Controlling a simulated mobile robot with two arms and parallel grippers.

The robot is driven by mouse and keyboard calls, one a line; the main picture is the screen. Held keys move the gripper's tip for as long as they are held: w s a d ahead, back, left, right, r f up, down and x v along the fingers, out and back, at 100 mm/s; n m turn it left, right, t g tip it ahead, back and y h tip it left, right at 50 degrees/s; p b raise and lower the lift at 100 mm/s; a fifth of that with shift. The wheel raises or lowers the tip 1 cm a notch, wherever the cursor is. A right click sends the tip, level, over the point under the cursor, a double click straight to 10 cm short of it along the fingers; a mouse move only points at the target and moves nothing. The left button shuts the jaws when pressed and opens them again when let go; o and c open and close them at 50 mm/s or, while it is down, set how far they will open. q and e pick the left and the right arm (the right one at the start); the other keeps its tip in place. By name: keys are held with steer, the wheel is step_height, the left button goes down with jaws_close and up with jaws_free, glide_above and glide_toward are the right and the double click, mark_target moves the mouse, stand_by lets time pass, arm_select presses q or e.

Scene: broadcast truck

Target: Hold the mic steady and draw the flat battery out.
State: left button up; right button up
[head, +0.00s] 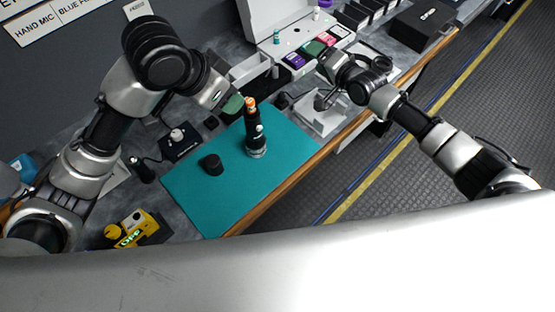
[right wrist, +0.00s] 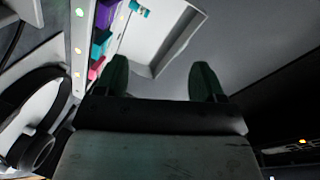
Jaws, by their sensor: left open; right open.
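The mic (head: 255,138), a dark cylinder, stands upright on the teal mat (head: 200,200). An orange-topped piece, apparently the battery (head: 251,103), sticks up at its top end. My left gripper (head: 234,104) is open, with its green fingertips just left of the orange top; I cannot tell whether they touch it. A round black cap (head: 211,164) lies on the mat left of the mic. My right gripper (head: 325,62) is away to the upper right, near the coloured charger. In the right wrist view it (right wrist: 161,80) is open, with nothing between its fingers.
A charger with purple, green and pink blocks (head: 293,61) stands at the back. White trays (head: 325,123) and headphones lie beside the mat. A yellow device (head: 135,228) sits at the near left, and a small black control box (head: 180,145) behind the mat. The mat's near part is clear.

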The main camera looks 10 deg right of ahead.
steer(key=s+a+r+m+t+y, duration=0.1)
steer(key=s+a+m+t+y, duration=0.15)
steer(key=s+a+m, duration=1)
steer(key=m+h, duration=0.3)
steer(key=m, duration=0.9)
glide_toward(258, 135)
steer(key=w, duration=0.2)
steer(key=shift+s+a+f+n, duration=0.1)
steer(key=shift+a+f+n, duration=0.05)
steer(key=shift+a+n, duration=0.15)
steer(key=x, duration=1)
steer(key=shift+a, duration=0.15)
steer(key=shift+c, duration=0.4)
